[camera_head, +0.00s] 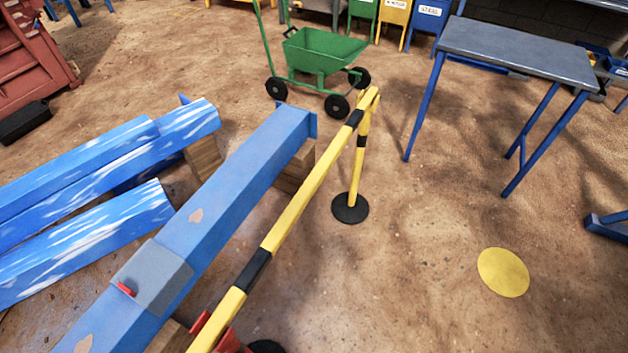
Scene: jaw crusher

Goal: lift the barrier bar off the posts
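The barrier bar (298,205), yellow with black bands, runs diagonally from the upper middle to the bottom edge, where it leaves the picture. Its far end sits at the top of a yellow and black post (356,172) standing upright on a round black base (350,208). Part of another black base (266,347) shows at the bottom edge; its post cannot be made out. Red parts (228,341) show beside the bar's near end, and I cannot tell what they belong to. My gripper is not recognisable in view.
A long blue beam (235,172) on wooden blocks lies close left of the bar, with more blue beams (75,175) beyond. A green cart (322,55) stands behind the far post. A table (515,48) stands at right. Floor around the yellow disc (503,272) is clear.

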